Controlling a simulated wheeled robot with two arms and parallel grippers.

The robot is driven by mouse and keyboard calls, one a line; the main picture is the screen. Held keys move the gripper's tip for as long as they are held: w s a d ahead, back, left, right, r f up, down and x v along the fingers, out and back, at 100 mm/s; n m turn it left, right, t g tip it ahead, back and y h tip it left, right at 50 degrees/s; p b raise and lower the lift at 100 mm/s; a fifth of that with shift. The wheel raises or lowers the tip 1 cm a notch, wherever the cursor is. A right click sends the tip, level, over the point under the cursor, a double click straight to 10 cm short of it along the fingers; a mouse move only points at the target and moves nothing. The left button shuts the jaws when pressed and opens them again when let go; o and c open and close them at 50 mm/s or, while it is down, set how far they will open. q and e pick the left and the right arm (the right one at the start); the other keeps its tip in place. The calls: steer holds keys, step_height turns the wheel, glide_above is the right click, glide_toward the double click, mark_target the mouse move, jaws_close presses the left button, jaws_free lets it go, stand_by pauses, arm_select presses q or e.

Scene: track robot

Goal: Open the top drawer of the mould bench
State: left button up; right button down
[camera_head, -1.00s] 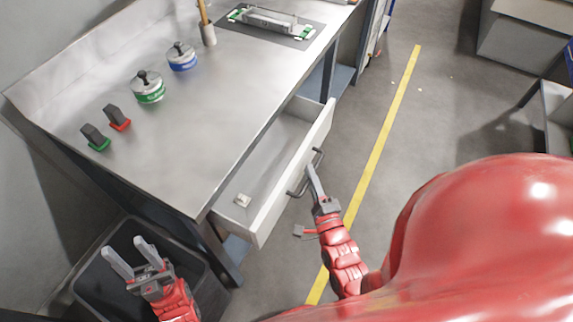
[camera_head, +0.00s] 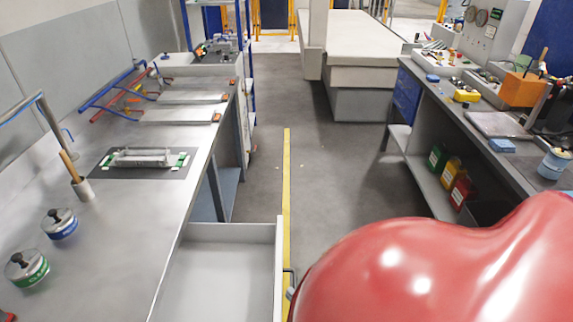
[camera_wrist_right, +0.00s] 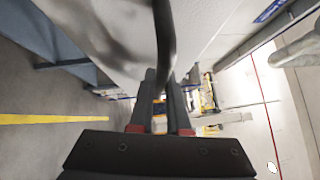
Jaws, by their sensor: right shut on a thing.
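The mould bench (camera_head: 130,225) runs along the left in the head view. Its top drawer (camera_head: 279,245) is pulled out on the bench's right side, and the inside that shows looks empty. The dark handle (camera_head: 291,277) is on the drawer's outer front, partly hidden by my red body. Only a small grey bit of my right gripper (camera_head: 290,293) shows there. In the right wrist view, the fingers of my right gripper (camera_wrist_right: 162,100) are shut on the curved dark handle (camera_wrist_right: 166,35). My left gripper is in neither current view.
The bench top holds a blue-banded pot (camera_head: 59,224), a green-banded pot (camera_head: 27,267) and a mat with a fixture (camera_head: 140,160). A yellow floor line (camera_head: 287,165) runs along the clear aisle. Another bench (camera_head: 440,110) stands at the right.

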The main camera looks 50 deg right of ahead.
stand_by(0.3)
steer(key=c, duration=0.9)
jaws_free()
steer(key=shift+s, duration=0.1)
steer(key=s+b, duration=0.1)
steer(key=s, duration=0.4)
steer(key=s+a+f+b, duration=0.1)
steer(key=s, duration=0.5)
steer(key=s+a+f+b, duration=0.1)
steer(key=s+b, duration=0.1)
steer(key=s, duration=0.4)
steer(key=shift+a+f, duration=0.1)
steer(key=shift+f, duration=0.05)
